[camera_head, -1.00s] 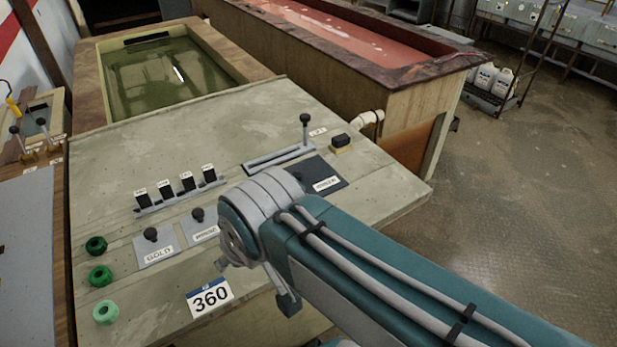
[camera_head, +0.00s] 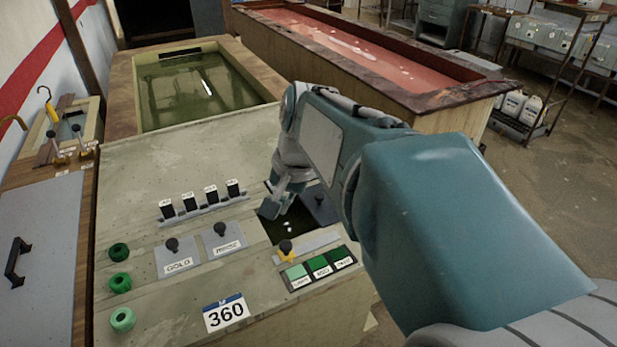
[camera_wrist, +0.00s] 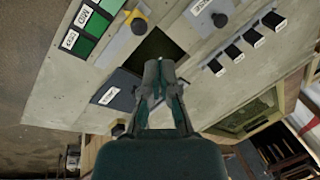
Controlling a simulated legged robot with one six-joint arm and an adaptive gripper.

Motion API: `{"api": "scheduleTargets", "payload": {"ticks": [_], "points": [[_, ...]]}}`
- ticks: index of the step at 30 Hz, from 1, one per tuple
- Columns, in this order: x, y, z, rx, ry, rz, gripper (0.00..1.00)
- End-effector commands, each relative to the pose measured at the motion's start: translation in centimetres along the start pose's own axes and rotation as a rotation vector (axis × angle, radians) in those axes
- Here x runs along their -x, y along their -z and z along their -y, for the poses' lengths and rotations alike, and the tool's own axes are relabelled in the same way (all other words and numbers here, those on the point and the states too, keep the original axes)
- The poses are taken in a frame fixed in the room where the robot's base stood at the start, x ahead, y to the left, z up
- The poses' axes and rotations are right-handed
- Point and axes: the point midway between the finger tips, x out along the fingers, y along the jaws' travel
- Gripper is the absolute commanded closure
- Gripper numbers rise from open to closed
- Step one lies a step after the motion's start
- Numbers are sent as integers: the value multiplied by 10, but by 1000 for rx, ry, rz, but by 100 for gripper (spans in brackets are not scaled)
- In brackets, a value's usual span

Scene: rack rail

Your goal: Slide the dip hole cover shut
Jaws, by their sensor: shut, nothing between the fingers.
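The dip hole (camera_head: 283,228) is a dark square opening in the grey-green console, partly uncovered. Its cover (camera_head: 322,211) is a dark grey plate with a black knob, lying to the right of the opening and partly hidden by my arm. In the wrist view the cover (camera_wrist: 122,82) shows a white label beside the dark hole (camera_wrist: 158,46); its knob is not clearly visible there. My gripper (camera_head: 270,208) is shut and empty above the opening, left of the cover's knob. The wrist view shows its fingertips (camera_wrist: 160,66) together near the hole's edge. Contact with the cover cannot be told.
A yellow-based slider knob (camera_head: 286,250) and green buttons (camera_head: 320,267) are in front. Several black switches (camera_head: 200,201) stand behind. A green tank (camera_head: 190,90) lies beyond.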

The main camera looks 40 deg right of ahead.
Motion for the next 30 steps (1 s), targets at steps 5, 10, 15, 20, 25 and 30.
{"api": "scheduleTargets", "payload": {"ticks": [5,10,15,20,25,30], "points": [[-1,48,-14,-275,19,80,100],[-3,91,-35,-528,47,155,100],[-6,134,-65,-773,83,233,100],[-9,171,-101,-997,125,311,100],[-12,204,-144,-1209,174,392,100],[-14,219,-169,-1321,204,441,100]]}}
